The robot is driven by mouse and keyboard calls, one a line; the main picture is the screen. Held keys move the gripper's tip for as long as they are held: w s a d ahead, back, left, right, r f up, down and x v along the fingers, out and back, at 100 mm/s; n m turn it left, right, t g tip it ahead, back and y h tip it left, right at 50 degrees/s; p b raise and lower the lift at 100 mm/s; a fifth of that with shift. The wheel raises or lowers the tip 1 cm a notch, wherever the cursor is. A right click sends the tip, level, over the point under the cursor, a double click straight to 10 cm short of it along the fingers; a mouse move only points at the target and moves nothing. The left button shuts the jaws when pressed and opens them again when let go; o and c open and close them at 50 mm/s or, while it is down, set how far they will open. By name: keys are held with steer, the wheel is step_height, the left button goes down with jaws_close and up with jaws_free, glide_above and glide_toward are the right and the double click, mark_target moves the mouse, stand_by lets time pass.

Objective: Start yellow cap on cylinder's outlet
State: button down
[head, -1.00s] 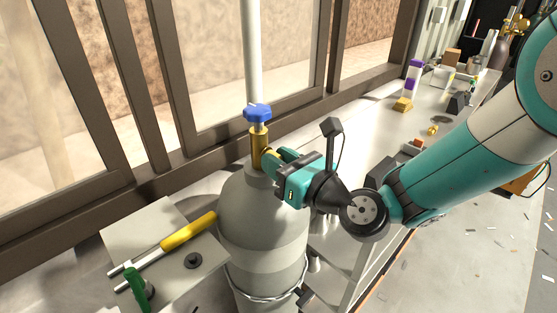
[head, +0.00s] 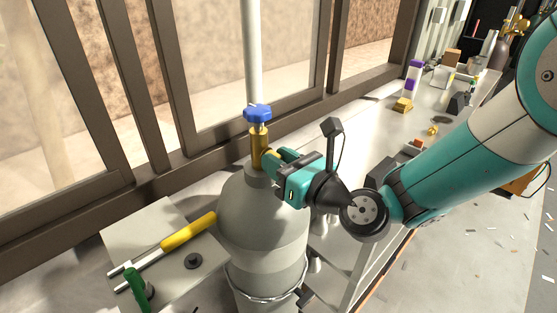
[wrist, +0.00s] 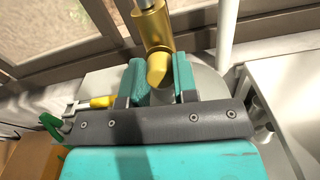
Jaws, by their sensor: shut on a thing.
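The grey cylinder (head: 262,212) stands upright with a brass valve (head: 259,147) and a blue handwheel (head: 257,114) on top. My gripper (head: 272,160) is level with the side of the valve, coming from the right. In the wrist view my gripper (wrist: 161,80) is shut on the yellow cap (wrist: 160,68), which sits between the two teal fingers. The cap is right against the brass valve body (wrist: 152,25) at its outlet side. The outlet itself is hidden behind the cap, so I cannot tell whether the threads engage.
A grey plate (head: 150,232) at left bears a yellow-handled tool (head: 188,231), a green-handled item (head: 138,285) and a dark round knob (head: 193,261). A white pole (head: 254,50) and window frame stand behind the cylinder. A bench (head: 375,135) with small items runs back to the right.

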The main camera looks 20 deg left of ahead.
stand_by(0.4)
steer(key=c, duration=0.8)
jaws_free()
steer(key=b+v, duration=1.4)
steer(key=v, duration=0.3)
steer(key=shift+d, duration=0.2)
steer(key=shift+s+f, duration=0.1)
steer(key=shift+s, duration=0.05)
